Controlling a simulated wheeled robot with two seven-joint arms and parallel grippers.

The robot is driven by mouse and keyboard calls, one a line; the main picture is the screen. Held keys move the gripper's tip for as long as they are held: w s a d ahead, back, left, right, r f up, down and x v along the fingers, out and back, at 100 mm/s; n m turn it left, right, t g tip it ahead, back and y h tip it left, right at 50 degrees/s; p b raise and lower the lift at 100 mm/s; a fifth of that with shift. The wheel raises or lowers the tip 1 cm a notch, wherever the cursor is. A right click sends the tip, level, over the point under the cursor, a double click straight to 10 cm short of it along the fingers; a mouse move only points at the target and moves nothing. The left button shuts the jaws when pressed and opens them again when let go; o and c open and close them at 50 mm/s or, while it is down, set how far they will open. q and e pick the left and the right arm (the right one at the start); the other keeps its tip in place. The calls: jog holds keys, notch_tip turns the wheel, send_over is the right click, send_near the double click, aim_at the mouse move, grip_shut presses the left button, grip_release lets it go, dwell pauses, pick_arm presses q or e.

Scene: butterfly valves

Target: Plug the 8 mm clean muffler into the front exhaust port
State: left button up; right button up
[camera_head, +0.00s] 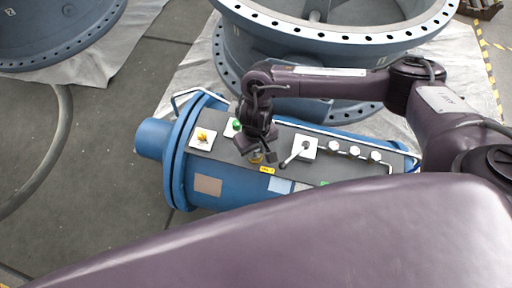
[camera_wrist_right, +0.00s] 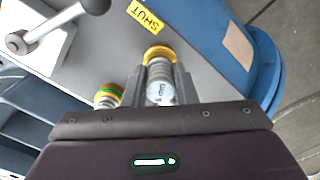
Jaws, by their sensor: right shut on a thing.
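My right gripper (camera_head: 258,156) is low over the dark top plate of the blue cylinder. In the right wrist view my right gripper (camera_wrist_right: 158,80) is shut on a silver cylindrical muffler (camera_wrist_right: 160,88). The muffler's far end meets a yellow brass-coloured ring (camera_wrist_right: 158,51) on the plate, near the yellow SHUT label (camera_wrist_right: 145,18). I cannot tell whether the muffler is seated in that ring. A green-and-yellow banded fitting (camera_wrist_right: 108,95) stands beside the gripper, partly hidden by it. My left gripper is not in view.
The blue flanged cylinder (camera_head: 236,186) lies on the floor. Its plate carries a lever on a white block (camera_head: 304,147), several white knobs (camera_head: 354,152), a yellow knob on a white square (camera_head: 202,137) and a rail. Large blue flanged rings (camera_head: 330,38) stand behind.

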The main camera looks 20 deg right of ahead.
jog(key=shift+f, duration=0.4)
dwell(0.3)
jog(key=o, duration=1.5)
jog(key=shift+c, duration=0.2)
jog(key=shift+r+p, duration=3.8)
jog(key=shift+p, duration=1)
